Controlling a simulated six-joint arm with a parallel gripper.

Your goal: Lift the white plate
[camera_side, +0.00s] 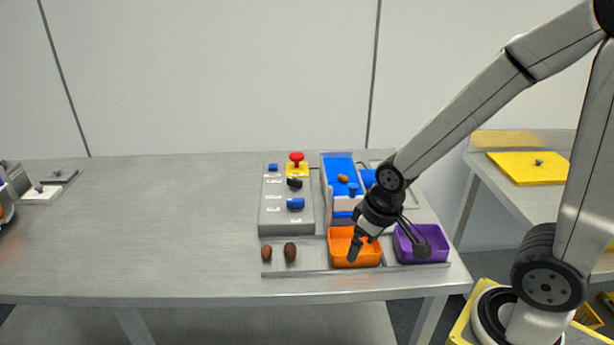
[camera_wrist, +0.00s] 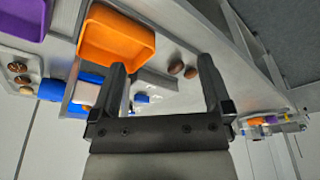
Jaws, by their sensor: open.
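The white plate (camera_side: 41,193) lies flat at the far left of the table in the side view, with a small grey knob on top. A grey plate (camera_side: 60,174) with a similar knob lies just behind it. My gripper (camera_side: 388,250) is far to the right of the white plate, over the front of the orange and purple bins. Its jaws are spread wide and empty; the two fingers also show in the wrist view (camera_wrist: 160,72). I cannot make out the white plate in the wrist view.
The orange bin (camera_side: 355,263) and purple bin (camera_side: 421,258) stand by my gripper. Two dates (camera_side: 290,252) lie left of them. A grey button panel (camera_side: 287,224) with a red button (camera_side: 296,158) and a blue feeder (camera_side: 340,168) stand behind. The table's left middle is clear.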

